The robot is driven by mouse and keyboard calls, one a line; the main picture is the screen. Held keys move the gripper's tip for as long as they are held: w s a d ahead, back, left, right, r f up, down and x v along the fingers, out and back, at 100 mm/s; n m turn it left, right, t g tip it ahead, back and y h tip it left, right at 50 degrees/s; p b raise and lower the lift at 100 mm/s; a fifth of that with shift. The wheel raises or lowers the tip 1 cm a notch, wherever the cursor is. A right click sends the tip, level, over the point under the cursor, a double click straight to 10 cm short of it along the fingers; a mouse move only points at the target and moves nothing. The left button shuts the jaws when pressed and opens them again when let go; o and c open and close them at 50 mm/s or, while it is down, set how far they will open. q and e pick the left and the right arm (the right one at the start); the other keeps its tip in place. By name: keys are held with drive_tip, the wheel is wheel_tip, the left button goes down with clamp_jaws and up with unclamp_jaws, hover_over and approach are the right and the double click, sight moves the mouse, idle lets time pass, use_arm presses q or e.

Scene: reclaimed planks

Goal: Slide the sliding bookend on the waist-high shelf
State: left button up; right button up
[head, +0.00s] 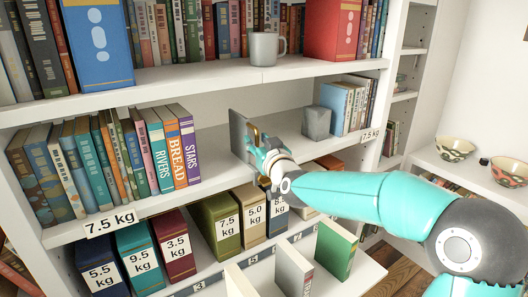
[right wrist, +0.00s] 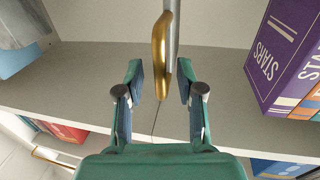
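The sliding bookend (head: 238,134) is a grey upright plate with a brass handle, standing on the waist-high shelf (head: 212,188) a little right of the left book row. In the right wrist view the plate (right wrist: 173,35) shows edge-on, with the brass handle (right wrist: 159,50) beside it. My right gripper (head: 260,150) is at the handle. In the right wrist view, its fingers (right wrist: 160,78) are spread on either side of the handle's lower end, with gaps visible on both sides. The arm and gripper hide part of the bookend in the head view. My left gripper is not in view.
Left of the bookend stands a book row ending in the purple STARS book (head: 184,143). A grey block (head: 317,122) and more books (head: 347,105) stand at the right end. The shelf above holds a grey mug (head: 266,48). Weight-labelled books fill the shelf below.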

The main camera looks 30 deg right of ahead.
drive_tip(key=s+a, duration=0.2)
drive_tip(key=s, duration=0.9)
drive_tip(key=shift+s+a, duration=0.1)
